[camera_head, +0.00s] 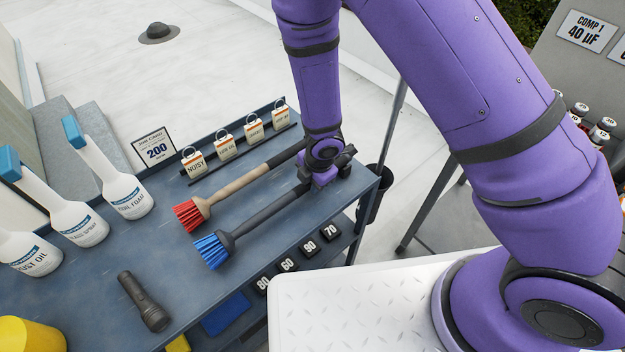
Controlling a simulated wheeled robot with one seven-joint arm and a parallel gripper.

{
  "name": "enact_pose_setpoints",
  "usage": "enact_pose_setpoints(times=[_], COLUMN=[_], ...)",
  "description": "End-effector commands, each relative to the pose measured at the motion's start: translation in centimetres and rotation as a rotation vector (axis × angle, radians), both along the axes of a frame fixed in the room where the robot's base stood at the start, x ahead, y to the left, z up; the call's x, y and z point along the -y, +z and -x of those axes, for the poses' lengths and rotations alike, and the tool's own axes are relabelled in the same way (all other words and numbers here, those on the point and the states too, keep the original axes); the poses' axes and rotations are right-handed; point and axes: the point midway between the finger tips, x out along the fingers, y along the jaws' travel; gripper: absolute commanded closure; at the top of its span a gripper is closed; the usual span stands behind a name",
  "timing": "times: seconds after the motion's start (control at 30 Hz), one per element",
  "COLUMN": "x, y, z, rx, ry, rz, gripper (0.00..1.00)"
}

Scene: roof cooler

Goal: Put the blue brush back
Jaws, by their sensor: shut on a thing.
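The blue brush (212,250) has blue bristles and a long dark handle that runs up and to the right. My gripper (318,179) is shut on the far end of this handle, at the right end of the blue-grey bench top (185,238). The brush is over the bench top, its bristles toward the lower left. I cannot tell whether it touches the surface. The red brush (188,214), with a tan and dark handle, lies just behind it, nearly parallel. My gripper and wrist partly hide both handle ends.
White spray bottles with blue tops (128,195) stand at left. A dark flashlight (144,302) lies in front. Numbered black blocks (288,264) sit on the lower shelf. A dark bucket (374,200) hangs at right.

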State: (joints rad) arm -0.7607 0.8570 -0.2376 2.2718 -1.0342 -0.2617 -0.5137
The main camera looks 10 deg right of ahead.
Motion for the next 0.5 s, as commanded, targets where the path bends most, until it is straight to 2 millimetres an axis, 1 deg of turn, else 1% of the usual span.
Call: enact_pose_setpoints(times=[0.37,0.4,0.47,0.5], x=[0.02,0.02,0.02,0.02], y=[-0.24,-0.25,-0.25,-0.25], z=[-0.01,0.00,0.00,0.00], rx=[0.000,0.000,0.000,0.000], ry=[-0.001,-0.001,-0.001,-0.001], rz=[0.001,0.001,0.001,0.001], gripper=[1.00,0.68,0.54,0.45])
